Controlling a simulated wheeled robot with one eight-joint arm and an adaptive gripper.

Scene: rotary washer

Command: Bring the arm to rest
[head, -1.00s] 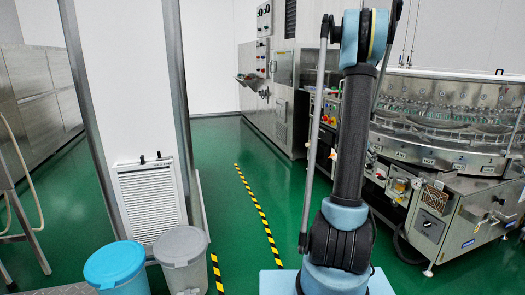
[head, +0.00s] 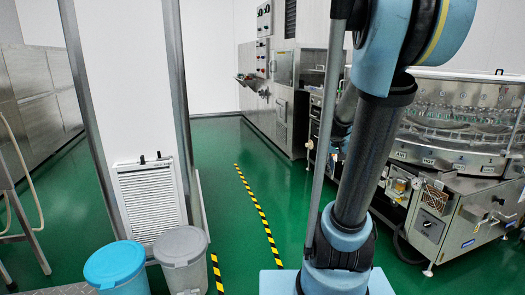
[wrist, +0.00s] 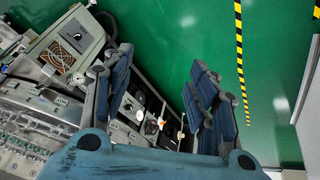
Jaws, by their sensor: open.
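My gripper (wrist: 162,100) shows in the wrist view with its two blue-padded fingers spread apart and nothing between them. Below and beyond the fingers are the green floor and the side of the washer. In the head view my arm rises in the right half of the picture and its upper part is large and close to the camera. The gripper itself does not show in the head view. The rotary washer (head: 455,135) stands at the right, partly hidden behind my arm. It also shows in the wrist view (wrist: 40,110) at the left.
A blue bin (head: 115,268) and a grey bin (head: 182,258) stand at the lower left, by a white panel with a vent (head: 150,203). Yellow-black tape (head: 254,205) runs along the green floor, which is clear between panel and machines. Steel cabinets (head: 285,90) stand at the back.

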